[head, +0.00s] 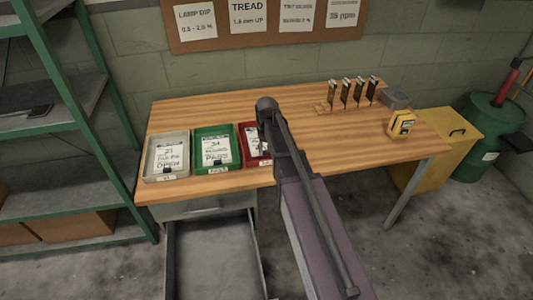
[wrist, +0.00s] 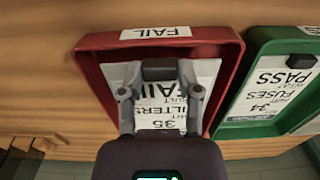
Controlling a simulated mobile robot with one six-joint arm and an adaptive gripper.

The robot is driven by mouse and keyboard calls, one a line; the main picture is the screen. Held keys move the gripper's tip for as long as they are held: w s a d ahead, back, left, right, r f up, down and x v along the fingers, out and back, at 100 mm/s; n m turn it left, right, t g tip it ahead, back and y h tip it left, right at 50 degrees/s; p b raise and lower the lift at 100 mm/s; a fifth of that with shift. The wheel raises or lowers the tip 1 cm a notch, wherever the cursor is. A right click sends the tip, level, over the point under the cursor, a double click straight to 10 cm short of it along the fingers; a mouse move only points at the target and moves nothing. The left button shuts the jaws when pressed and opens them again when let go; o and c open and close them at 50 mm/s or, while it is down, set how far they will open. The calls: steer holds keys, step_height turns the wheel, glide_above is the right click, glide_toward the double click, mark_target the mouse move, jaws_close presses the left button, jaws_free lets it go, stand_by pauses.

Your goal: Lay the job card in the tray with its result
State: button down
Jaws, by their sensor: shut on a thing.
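The job card (wrist: 158,113), white with "35", "FILTERS" and "FAIL" printed on it, shows over the red tray (wrist: 92,62) labelled FAIL. My gripper (wrist: 160,76) is shut on the card at its dark clip, with one finger on each side. In the head view my arm covers most of the red tray (head: 265,161), and part of a white card (head: 250,139) shows there. Whether the card touches the tray floor cannot be told. The green PASS tray (head: 235,158) holds card 34, and the grey tray (head: 187,171) holds card 21.
The trays stand along the front left of the wooden bench (head: 300,119). An open drawer (head: 212,255) juts out below. A rack of dark upright pieces (head: 353,94) and a yellow device (head: 401,124) stand at right. A green shelf (head: 75,110) is at left.

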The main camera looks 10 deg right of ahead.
mark_target(266, 157)
steer(key=shift+w+d, duration=0.1)
steer(key=shift+w, duration=0.55)
steer(key=shift+w+f, duration=0.1)
steer(key=shift+w, duration=0.35)
steer(key=shift+w+d+f, duration=0.1)
steer(key=shift+w+f, duration=0.05)
steer(key=shift+w, duration=0.2)
steer(key=shift+s+f+b, duration=0.15)
steer(key=shift+f+b, duration=1.5)
steer(key=shift+b, duration=0.2)
steer(key=shift+c, duration=1.5)
jaws_free()
steer(key=shift+f, duration=0.1)
